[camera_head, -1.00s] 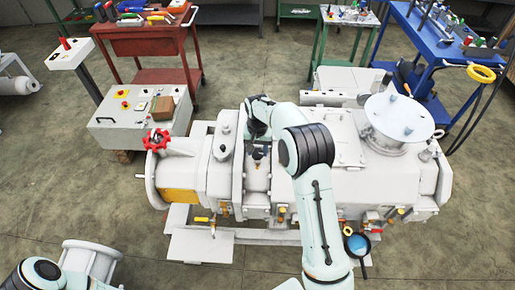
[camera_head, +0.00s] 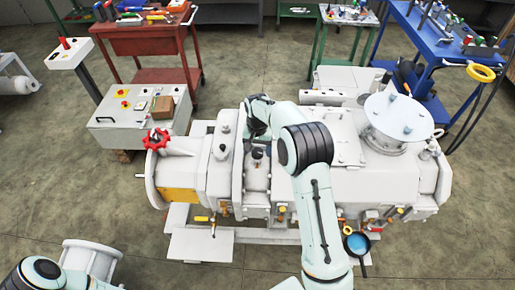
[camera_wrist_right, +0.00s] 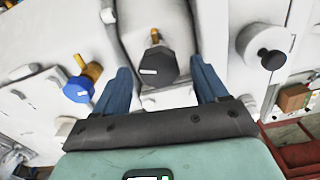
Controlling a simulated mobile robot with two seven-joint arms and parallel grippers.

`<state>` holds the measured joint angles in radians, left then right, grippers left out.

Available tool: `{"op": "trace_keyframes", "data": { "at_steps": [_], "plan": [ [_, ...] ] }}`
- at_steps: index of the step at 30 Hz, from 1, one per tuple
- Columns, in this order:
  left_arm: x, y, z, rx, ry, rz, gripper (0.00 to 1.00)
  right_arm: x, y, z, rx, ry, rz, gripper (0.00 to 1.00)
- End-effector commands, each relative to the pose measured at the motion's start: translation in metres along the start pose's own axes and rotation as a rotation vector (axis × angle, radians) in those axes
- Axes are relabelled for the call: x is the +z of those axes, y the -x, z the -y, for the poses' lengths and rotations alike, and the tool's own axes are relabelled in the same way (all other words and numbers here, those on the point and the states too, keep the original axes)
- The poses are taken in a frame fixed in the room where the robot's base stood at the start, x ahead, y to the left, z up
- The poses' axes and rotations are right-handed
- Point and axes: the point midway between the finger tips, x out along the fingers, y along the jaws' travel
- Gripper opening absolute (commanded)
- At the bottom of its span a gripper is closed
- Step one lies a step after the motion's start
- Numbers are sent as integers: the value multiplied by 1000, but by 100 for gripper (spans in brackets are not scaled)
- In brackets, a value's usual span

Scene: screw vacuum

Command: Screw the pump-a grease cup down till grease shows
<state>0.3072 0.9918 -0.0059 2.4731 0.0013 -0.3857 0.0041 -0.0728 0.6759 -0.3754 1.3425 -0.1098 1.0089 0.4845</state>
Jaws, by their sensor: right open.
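A dark faceted cap with a white mark, seemingly a grease cup (camera_wrist_right: 158,67), stands on a brass stem on the white pump (camera_wrist_right: 150,15). A blue cap (camera_wrist_right: 78,90) on another brass stem is to its left; I cannot read which is pump-a. My right gripper (camera_wrist_right: 159,62) is open, its two blue fingers either side of the dark cap with gaps showing. In the head view the dark cap (camera_head: 257,153) shows on the pump body (camera_head: 205,175), beside my right arm. No grease can be made out. My left gripper is out of view; only part of that arm shows.
A red handwheel (camera_head: 156,140) is at the pump's left end. A magnifier-like tool (camera_head: 357,243) hangs at its front right. A grey control box (camera_head: 140,118), a red cart (camera_head: 145,40) and a blue bench (camera_head: 440,50) stand behind.

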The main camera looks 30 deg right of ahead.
Motion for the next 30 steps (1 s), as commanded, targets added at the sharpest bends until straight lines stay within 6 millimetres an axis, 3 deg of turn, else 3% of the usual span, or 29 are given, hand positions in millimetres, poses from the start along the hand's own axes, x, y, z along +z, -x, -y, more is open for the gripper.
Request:
{"op": "trace_keyframes", "data": {
  "at_steps": [7, 21, 30],
  "plan": [
    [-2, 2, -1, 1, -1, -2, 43, -1, 20, 1, -2, 0, -4, 73],
    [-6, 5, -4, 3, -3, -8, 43, 0, 116, 1, -2, 0, -3, 73],
    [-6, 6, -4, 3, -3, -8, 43, 0, 134, 0, 0, 0, 0, 73]
  ]
}}
